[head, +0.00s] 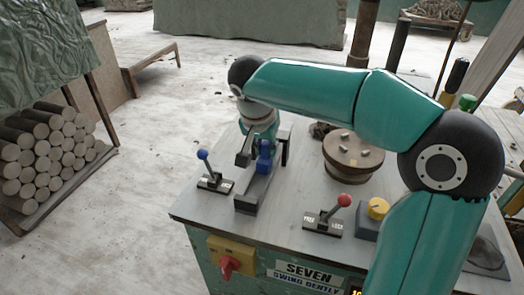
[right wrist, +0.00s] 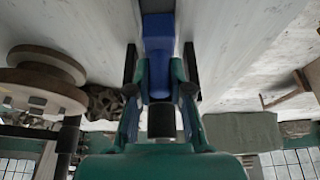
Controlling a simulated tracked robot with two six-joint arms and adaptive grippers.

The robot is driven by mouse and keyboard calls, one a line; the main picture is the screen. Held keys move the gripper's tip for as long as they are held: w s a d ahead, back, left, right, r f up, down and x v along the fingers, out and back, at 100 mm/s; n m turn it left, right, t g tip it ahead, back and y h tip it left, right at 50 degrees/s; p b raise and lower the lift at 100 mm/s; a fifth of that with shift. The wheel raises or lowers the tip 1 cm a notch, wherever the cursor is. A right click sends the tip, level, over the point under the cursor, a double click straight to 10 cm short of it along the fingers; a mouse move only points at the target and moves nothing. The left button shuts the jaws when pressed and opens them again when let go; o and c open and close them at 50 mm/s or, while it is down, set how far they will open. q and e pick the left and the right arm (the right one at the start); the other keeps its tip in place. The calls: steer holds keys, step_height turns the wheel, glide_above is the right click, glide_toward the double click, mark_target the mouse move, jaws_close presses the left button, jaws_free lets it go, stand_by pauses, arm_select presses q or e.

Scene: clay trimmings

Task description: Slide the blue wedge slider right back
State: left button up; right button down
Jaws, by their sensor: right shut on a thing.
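The blue wedge slider (head: 264,160) sits on a narrow grey track (head: 248,199) on the worktop, towards the track's far end. My right gripper (head: 264,148) reaches down over it from behind, with one dark finger on each side, and is shut on it. In the right wrist view the blue slider (right wrist: 158,40) runs between the two fingers of my right gripper (right wrist: 160,72). The near part of the track is bare. My left gripper is not in view.
A blue-knobbed lever (head: 203,155) stands left of the track, and a red-knobbed lever (head: 343,200) stands to its right. A red switch (head: 229,265) is on the worktop's front.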

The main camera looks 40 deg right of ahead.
steer(key=c, duration=1.1)
jaws_free()
steer(key=shift+o, duration=0.2)
steer(key=shift+a+r, duration=0.1)
steer(key=v, duration=1.1)
steer(key=shift+s+a+r, duration=0.15)
steer(key=shift+a+r, duration=0.05)
steer(key=shift+r, duration=0.1)
